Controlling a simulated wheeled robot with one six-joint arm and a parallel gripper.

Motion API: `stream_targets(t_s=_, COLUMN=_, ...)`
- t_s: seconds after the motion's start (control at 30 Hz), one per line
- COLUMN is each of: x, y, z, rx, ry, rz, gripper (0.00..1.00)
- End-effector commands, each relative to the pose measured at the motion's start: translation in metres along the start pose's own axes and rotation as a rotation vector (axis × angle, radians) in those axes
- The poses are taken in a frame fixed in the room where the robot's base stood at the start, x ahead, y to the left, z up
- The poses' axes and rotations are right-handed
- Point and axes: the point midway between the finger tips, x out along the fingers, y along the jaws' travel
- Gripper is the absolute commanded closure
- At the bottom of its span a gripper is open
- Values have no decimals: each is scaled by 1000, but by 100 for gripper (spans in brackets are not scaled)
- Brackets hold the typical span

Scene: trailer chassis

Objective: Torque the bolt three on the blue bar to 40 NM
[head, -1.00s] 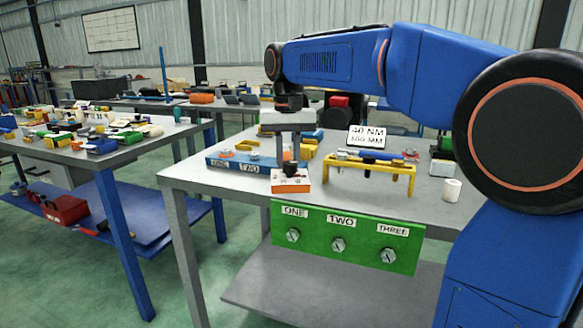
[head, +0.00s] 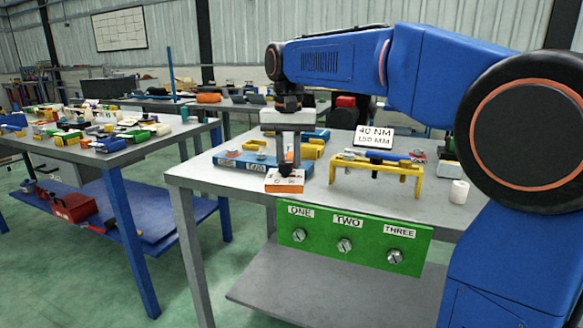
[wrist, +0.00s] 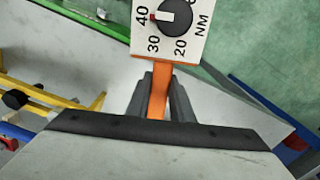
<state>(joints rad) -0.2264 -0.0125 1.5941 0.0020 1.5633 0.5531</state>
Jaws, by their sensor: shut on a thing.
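My gripper (head: 287,165) is shut on the orange handle of a torque tool (head: 285,181), an orange and white box with a dial. In the wrist view the fingers (wrist: 158,95) clasp its orange stem, and the dial's red mark (wrist: 152,17) points near 40. The blue bar (head: 240,167) lies on the workbench behind and left of the tool, with the label TWO readable. Its right end, where bolt three would be, is hidden behind the tool and gripper. A sign (head: 374,137) reads 40 NM, 150 MM.
A green bar (head: 340,233) labelled ONE, TWO, THREE with bolts is on the workbench's front. A yellow rack (head: 376,167) holding a blue tool stands right of my gripper. A white cylinder (head: 459,192) stands near the right edge. A cluttered table (head: 128,152) is at left.

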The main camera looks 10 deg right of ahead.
Motion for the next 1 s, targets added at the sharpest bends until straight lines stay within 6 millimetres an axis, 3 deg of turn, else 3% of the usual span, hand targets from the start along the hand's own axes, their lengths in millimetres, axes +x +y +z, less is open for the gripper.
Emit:
stream_targets(t_s=0.77, x=-1, y=8, z=0, rx=-50, ry=1, rz=-1, gripper=100)
stream_targets(t_s=1.0, x=-10, y=8, z=0, rx=-50, ry=1, rz=-1, gripper=100)
